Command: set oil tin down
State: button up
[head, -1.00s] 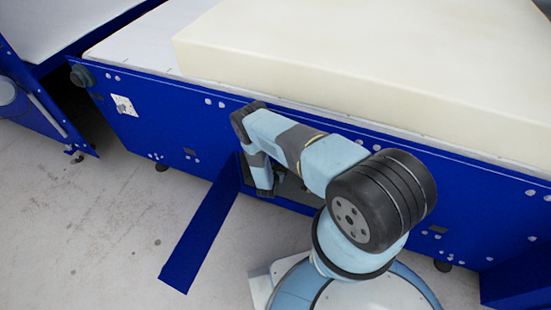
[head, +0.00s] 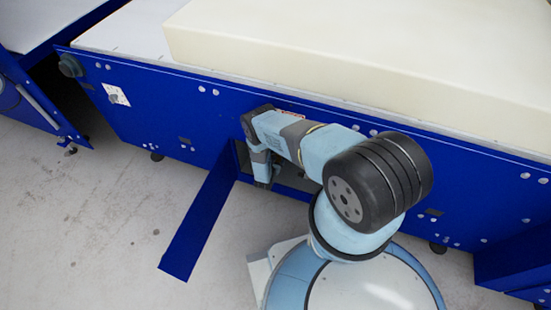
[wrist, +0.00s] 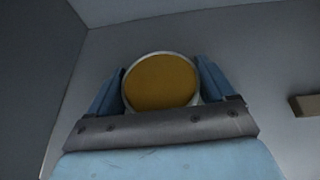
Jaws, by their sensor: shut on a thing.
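In the wrist view, the oil tin (wrist: 160,82) shows as a round yellow-brown face with a pale rim. My gripper (wrist: 160,88) has one blue finger on each side of it and is shut on it. Grey surfaces surround the tin, and I cannot tell whether it touches one. In the head view, my arm reaches down to an opening (head: 290,178) in the front of the blue machine (head: 140,120). The gripper and the tin are hidden there.
A blue flap (head: 200,225) stands out from the opening over the concrete floor (head: 80,230). A large cream foam block (head: 350,50) lies on top of the machine. A small brown block (wrist: 305,105) shows at the right in the wrist view.

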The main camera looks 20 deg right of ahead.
jog(key=shift+f, duration=0.1)
jog(key=o, duration=1.3)
